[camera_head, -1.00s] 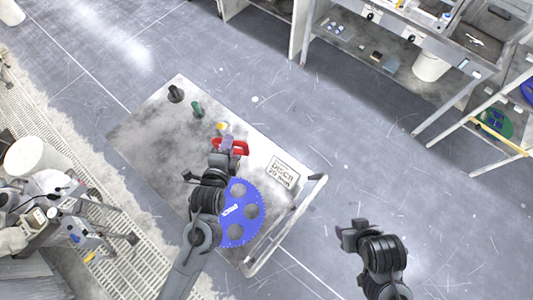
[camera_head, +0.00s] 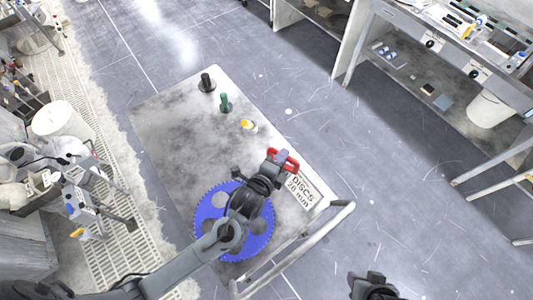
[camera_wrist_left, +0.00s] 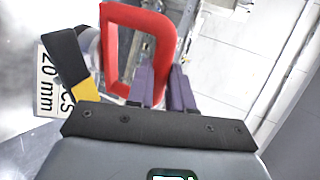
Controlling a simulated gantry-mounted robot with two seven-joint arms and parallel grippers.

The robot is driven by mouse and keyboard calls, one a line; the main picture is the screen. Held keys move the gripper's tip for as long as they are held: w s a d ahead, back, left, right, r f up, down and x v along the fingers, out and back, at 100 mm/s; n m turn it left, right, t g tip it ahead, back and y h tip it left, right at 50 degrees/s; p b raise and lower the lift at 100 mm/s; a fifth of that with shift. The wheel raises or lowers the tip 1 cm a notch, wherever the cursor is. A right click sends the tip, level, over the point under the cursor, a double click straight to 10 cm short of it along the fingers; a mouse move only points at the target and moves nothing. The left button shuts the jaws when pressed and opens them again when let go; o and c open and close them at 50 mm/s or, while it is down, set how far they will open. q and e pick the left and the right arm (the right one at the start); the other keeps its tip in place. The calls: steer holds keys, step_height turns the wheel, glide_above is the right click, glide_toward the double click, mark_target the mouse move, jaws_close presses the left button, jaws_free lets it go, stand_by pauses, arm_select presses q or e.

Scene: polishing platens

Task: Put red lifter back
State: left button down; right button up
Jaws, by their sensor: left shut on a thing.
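My left gripper (camera_head: 280,157) is shut on the red lifter (camera_head: 293,164), a red loop-shaped handle. It is over the grey cart top (camera_head: 165,130), beside the label plate; its height above the top is hard to judge. In the left wrist view the red lifter (camera_wrist_left: 111,45) stands up by the purple fingers (camera_wrist_left: 163,88); its lower end is hidden. A blue toothed disc (camera_head: 205,222) with round holes lies on the cart, partly under my left arm. My right gripper (camera_head: 374,287) is cut off at the bottom edge, so its jaws cannot be read.
A black knobbed piece (camera_head: 207,84), a green one (camera_head: 225,103) and a yellow-white one (camera_head: 249,126) stand in a row on the cart. A label plate (camera_head: 304,190) lies near the cart's rail handle (camera_head: 345,212). Open floor lies right of the cart; benches stand at upper right.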

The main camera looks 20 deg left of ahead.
arm_select(q)
steer(key=w+a+f, duration=0.5)
steer(key=a+f, duration=0.2)
steer(key=f, duration=0.2)
steer(key=shift+w+a, duration=0.2)
steer(key=shift+w, duration=0.15)
steer(key=shift+f+b, duration=0.15)
steer(key=shift+b, duration=0.15)
steer(key=c, duration=1.4)
jaws_free()
steer(key=shift+f, duration=0.25)
steer(key=o, duration=0.4)
